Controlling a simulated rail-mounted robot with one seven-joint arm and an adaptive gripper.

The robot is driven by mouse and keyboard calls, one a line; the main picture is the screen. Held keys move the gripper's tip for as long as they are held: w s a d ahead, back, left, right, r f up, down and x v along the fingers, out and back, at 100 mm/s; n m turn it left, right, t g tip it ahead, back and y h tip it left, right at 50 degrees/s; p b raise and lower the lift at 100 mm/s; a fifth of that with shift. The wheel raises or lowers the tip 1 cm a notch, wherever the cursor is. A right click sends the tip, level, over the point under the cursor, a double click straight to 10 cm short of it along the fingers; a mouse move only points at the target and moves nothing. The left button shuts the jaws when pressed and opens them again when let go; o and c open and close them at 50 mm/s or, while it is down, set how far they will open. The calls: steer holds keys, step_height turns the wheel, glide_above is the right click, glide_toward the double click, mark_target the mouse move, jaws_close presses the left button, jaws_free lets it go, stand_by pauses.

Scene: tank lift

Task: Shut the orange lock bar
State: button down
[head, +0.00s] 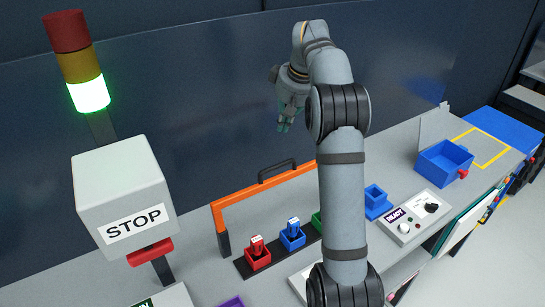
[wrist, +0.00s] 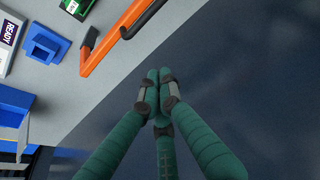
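The orange lock bar (head: 250,191) is in the head view, behind and above a row of small coloured holders, with a dark post at its left end. A black handle (head: 277,170) stands on top of it; its right part is hidden by my arm. In the wrist view the orange bar (wrist: 98,55) and black handle (wrist: 143,19) show at the upper left. My gripper (head: 285,124) hangs above and behind the bar, near the dark wall, apart from it. In the wrist view its teal fingers (wrist: 158,92) meet at the tips with nothing seen between them.
Red (head: 258,258) and blue (head: 292,237) holders with items stand before the bar, with a green one partly hidden. A STOP box (head: 122,190) and lit green lamp (head: 89,95) stand at left. A READY panel (head: 413,218) and blue bin (head: 443,163) are at right.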

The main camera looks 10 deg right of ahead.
step_height(320, 180, down, 10)
steer(key=p, duration=0.1)
steer(key=shift+s+d+r+p, duration=0.2)
steer(key=shift+s+r+p, duration=0.05)
steer(key=shift+p, duration=0.15)
steer(key=shift+d, duration=0.1)
stand_by(0.4)
steer(key=shift+s+f, duration=0.1)
steer(key=s+b, duration=0.1)
steer(key=b, duration=0.1)
steer(key=shift+d+t+b, duration=0.2)
steer(key=shift+t+b, duration=0.2)
